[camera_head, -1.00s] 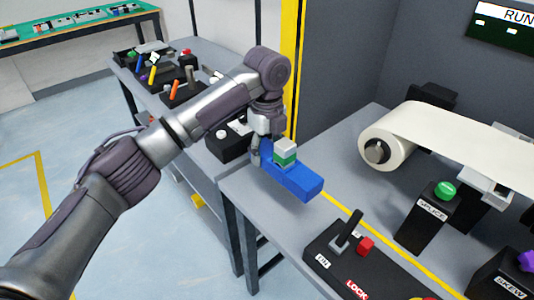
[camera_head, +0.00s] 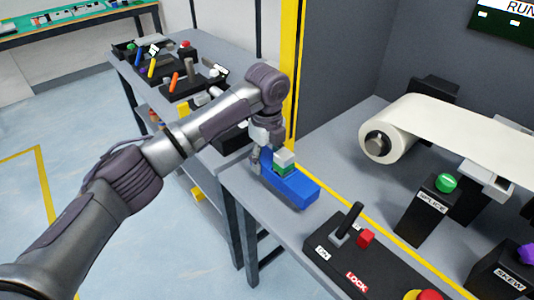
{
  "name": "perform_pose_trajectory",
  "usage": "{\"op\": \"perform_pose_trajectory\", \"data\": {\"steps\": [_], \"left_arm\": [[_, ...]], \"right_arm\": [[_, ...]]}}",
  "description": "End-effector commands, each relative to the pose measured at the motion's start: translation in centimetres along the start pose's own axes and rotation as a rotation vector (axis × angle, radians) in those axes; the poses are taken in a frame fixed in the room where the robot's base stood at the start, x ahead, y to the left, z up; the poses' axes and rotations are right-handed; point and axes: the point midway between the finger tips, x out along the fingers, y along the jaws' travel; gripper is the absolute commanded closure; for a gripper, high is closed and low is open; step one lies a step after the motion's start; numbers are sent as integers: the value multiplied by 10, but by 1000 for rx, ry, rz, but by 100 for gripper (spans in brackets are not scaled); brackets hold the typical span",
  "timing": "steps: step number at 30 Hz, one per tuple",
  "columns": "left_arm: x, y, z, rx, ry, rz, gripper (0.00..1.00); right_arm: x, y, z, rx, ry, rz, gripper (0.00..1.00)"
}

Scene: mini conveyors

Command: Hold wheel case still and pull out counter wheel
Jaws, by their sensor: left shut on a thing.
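A long blue case (camera_head: 296,187) is at the left end of the grey table, with a green and white block (camera_head: 284,158) on its back part. I take the blue case for the wheel case; I cannot tell whether the block is the counter wheel. My left gripper (camera_head: 262,158) points down at the case's back end, beside the block, and is shut on the blue case. Its far finger is mostly hidden. I cannot tell whether the case touches the table. My right gripper is not in view.
A white roll (camera_head: 394,141) feeds a strip to the right. A green SPLICE button box (camera_head: 431,205) stands beyond the yellow line. A yellow post (camera_head: 292,60) rises behind my gripper.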

Motion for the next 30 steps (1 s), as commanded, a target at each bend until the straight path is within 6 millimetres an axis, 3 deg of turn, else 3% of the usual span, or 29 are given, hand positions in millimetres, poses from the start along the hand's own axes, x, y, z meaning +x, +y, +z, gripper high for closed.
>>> {"op": "perform_pose_trajectory", "data": {"steps": [18,30], "left_arm": [[34,0,0,0,0,-1,96],[36,0,0,0,0,-2,96]], "right_arm": [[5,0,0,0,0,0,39],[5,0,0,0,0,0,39]]}}
